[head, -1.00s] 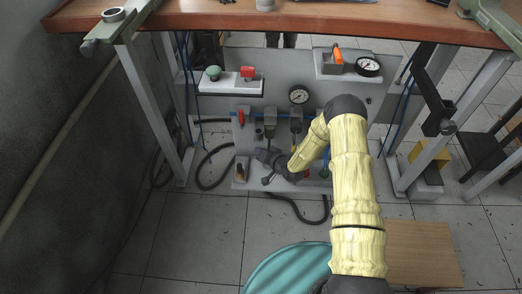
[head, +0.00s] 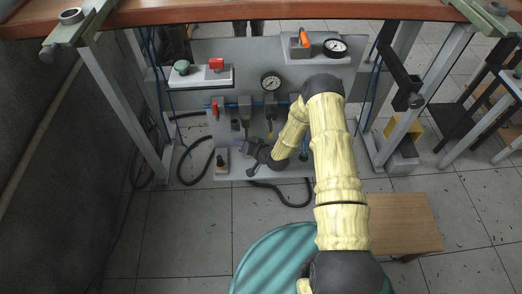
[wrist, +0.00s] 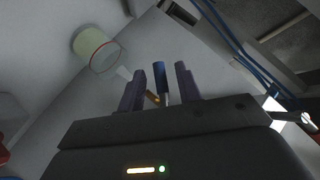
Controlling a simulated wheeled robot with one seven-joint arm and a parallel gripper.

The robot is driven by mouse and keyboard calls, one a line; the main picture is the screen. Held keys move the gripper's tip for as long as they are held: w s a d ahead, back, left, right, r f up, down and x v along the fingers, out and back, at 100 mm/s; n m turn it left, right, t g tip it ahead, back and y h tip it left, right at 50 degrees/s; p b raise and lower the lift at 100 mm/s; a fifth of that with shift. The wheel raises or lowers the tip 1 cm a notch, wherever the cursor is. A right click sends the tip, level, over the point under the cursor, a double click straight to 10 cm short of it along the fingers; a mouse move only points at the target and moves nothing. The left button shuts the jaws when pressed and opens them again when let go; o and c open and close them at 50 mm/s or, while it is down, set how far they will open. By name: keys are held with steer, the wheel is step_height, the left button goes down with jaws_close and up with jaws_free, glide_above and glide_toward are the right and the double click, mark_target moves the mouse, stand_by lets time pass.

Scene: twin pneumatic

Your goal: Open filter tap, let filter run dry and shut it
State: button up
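My gripper (head: 243,147) is low in front of the grey pneumatic panel, below its row of dark units, in the head view. In the wrist view its two purple fingers (wrist: 160,85) stand apart. A slim blue piece (wrist: 159,74) with a pale stem shows between them, with a gap on each side. It may be the filter tap; I cannot tell how deep between the fingers it sits. A small brass part (wrist: 152,97) is beside it. A clear bowl with a cream-green end (wrist: 90,43), perhaps the filter, is at upper left. Its contents cannot be made out.
A pressure gauge (head: 271,82) and a red handle (head: 215,106) are on the panel. Shelves carry a green button (head: 181,67), a red button (head: 216,64) and an orange-handled switch (head: 304,42). A wooden table (head: 250,14) overhangs. Black hoses lie below; a teal round top (head: 270,260) stands in front.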

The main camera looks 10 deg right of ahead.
steer(key=p+v, duration=0.4)
steer(key=v, duration=1.1)
stand_by(6.5)
